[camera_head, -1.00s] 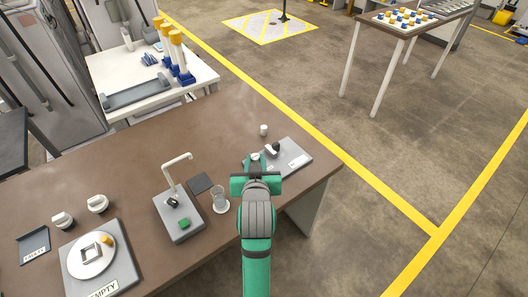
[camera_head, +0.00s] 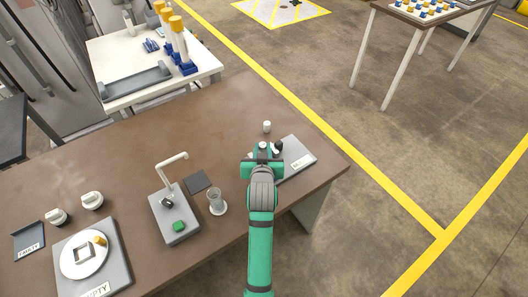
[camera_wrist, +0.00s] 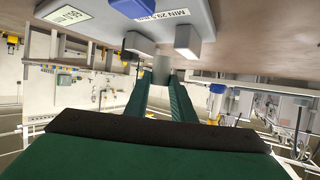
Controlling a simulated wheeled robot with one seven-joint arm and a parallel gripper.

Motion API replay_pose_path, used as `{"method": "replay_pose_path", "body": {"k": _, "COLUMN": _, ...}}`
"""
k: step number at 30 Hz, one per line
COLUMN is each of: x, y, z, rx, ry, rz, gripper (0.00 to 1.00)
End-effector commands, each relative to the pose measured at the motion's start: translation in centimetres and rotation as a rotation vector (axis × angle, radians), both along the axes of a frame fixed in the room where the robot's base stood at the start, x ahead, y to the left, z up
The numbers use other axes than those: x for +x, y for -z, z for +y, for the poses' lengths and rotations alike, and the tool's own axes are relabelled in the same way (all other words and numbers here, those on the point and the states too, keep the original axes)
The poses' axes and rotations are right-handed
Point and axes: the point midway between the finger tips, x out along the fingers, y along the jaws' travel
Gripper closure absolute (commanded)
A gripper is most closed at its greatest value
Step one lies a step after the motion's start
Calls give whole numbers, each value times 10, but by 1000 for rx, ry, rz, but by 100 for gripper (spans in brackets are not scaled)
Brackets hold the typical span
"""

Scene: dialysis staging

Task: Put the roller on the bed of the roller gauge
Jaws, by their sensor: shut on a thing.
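My gripper (camera_head: 262,154) is over the left end of the roller gauge (camera_head: 299,161), near the table's right edge. It is shut on the roller, a short pale cylinder (camera_head: 262,145), which shows grey between the green fingertips in the wrist view (camera_wrist: 162,69). In that view, which looks inverted, the grey gauge plate (camera_wrist: 105,20) with its "MIN" label and a grey block (camera_wrist: 188,41) is close to the roller. I cannot tell whether the roller touches the gauge. In the head view the gripper hides part of the gauge; a dark round part (camera_head: 278,146) shows beside it.
A small white cylinder (camera_head: 267,127) stands on the brown table (camera_head: 120,180) behind the gauge. To the left are a clear glass (camera_head: 216,201), a dark square pad (camera_head: 196,181), a stand with a bent arm (camera_head: 173,225) and a round white plate (camera_head: 85,254).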

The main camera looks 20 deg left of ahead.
Motion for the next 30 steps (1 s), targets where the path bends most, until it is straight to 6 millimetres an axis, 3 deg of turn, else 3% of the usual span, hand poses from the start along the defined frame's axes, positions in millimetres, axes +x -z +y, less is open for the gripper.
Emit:
{"method": "replay_pose_path", "body": {"k": 6, "x": 0, "y": 29, "z": 0, "rx": -1, "ry": 0, "rz": 3, "gripper": 99}}
{"method": "replay_pose_path", "body": {"k": 19, "x": 0, "y": 34, "z": 1, "rx": 0, "ry": -1, "rz": 1, "gripper": 99}}
{"method": "replay_pose_path", "body": {"k": 20, "x": 0, "y": 34, "z": 1, "rx": 0, "ry": -1, "rz": 2, "gripper": 75}}
{"method": "replay_pose_path", "body": {"k": 21, "x": 0, "y": 34, "z": 0, "rx": 0, "ry": 0, "rz": 1, "gripper": 70}}
{"method": "replay_pose_path", "body": {"k": 30, "x": 0, "y": 34, "z": 1, "rx": 0, "ry": -1, "rz": 1, "gripper": 70}}
